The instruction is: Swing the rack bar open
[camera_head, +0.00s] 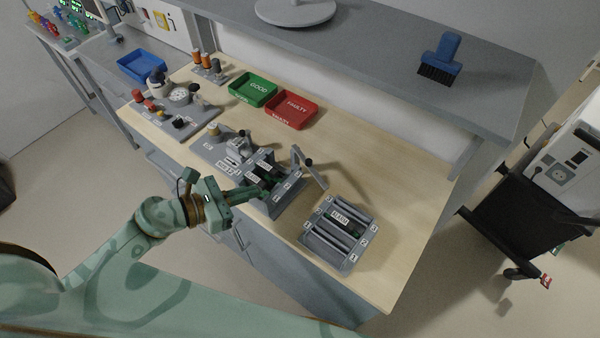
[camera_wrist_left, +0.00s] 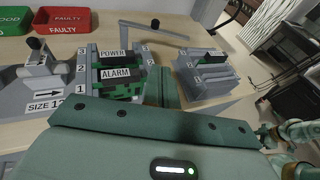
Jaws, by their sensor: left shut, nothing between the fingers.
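The left rack (camera_head: 283,200) holds cards labelled POWER and ALARM; in the left wrist view its numbered side wall (camera_wrist_left: 143,68) shows. The grey rack bar (camera_head: 317,178) with a black knob stands at the rack's back right corner. It points out to the right, away from the card slots, over the gap towards the second rack. It also shows in the left wrist view (camera_wrist_left: 172,34). My left gripper (camera_head: 262,190) is shut and empty, low at the rack's front. In the left wrist view its fingers (camera_wrist_left: 164,88) show beside the rack's right side, apart from the bar. My right gripper is not in view.
A second rack (camera_head: 340,232) with an ALARM card stands to the right. Behind are the green GOOD tray (camera_head: 253,90) and red FAULTY tray (camera_head: 291,110). A SIZE-marked fixture (camera_head: 235,145) is left of the rack. The table's right end is clear.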

